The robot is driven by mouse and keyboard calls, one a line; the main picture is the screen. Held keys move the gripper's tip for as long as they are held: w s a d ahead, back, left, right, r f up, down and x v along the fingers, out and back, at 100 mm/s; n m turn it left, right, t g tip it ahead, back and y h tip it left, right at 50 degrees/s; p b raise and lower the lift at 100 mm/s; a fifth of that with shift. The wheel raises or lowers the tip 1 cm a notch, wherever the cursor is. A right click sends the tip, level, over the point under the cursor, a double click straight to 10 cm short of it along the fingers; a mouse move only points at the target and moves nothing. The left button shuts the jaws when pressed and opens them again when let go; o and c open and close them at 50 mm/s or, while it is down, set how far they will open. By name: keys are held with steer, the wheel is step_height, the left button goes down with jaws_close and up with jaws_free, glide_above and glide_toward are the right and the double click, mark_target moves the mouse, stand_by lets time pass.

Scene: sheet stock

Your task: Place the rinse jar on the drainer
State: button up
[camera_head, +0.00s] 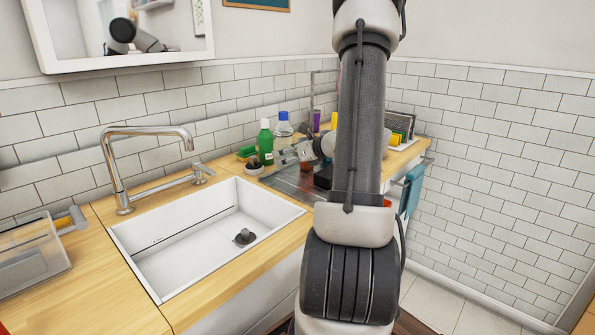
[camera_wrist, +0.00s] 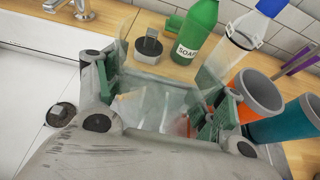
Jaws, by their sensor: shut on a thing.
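My gripper (camera_wrist: 165,108) is shut on a clear, see-through jar (camera_wrist: 160,100), taken to be the rinse jar, between its green finger pads. In the head view my gripper (camera_head: 297,154) is small and partly hidden by my arm, over the counter right of the sink. A grey, ridged-looking surface (camera_head: 292,183) lies below it beside the sink and may be the drainer; my arm hides part of it. I cannot tell whether the jar touches anything beneath.
A green soap bottle (camera_wrist: 197,32) and a clear bottle with a blue cap (camera_wrist: 237,42) stand close behind. Orange (camera_wrist: 256,95) and teal (camera_wrist: 285,122) cups are at the right. The white sink (camera_head: 200,245) with a tap (camera_head: 117,175) is to the left.

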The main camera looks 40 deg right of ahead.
mark_target(289, 169)
steer(key=shift+f, duration=2.6)
steer(key=shift+f, duration=0.15)
steer(key=o, duration=1.4)
